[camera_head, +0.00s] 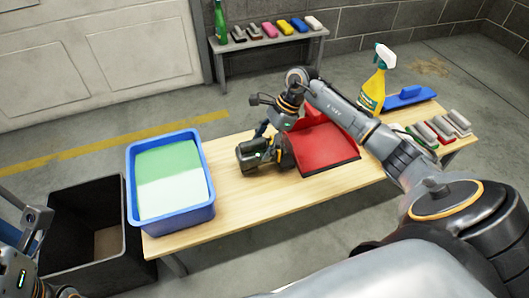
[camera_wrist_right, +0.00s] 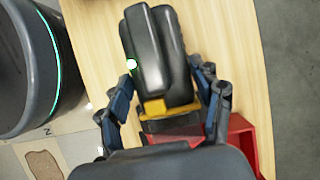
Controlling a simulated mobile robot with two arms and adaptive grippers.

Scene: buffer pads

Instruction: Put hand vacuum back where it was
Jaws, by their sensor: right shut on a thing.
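The hand vacuum (camera_head: 262,153) is a dark grey and black tool with a yellow-orange band. In the head view it is at the middle of the wooden table, just left of the red dustpan (camera_head: 325,150). My right gripper (camera_head: 268,130) reaches it from above. In the right wrist view the hand vacuum (camera_wrist_right: 160,60) lies between the two blue fingers of my right gripper (camera_wrist_right: 162,105), which is shut on it. Whether it touches the table is unclear. My left gripper (camera_head: 25,245) is at the lower left edge, partly cut off, and its jaws cannot be judged.
A blue tub (camera_head: 137,195) with green and white contents stands on the table's left end, beside a black bin (camera_head: 60,215). A yellow spray bottle (camera_head: 375,85), a blue tool (camera_head: 405,97) and several pads (camera_head: 440,128) occupy the right end. A back bench (camera_head: 265,42) holds more pads.

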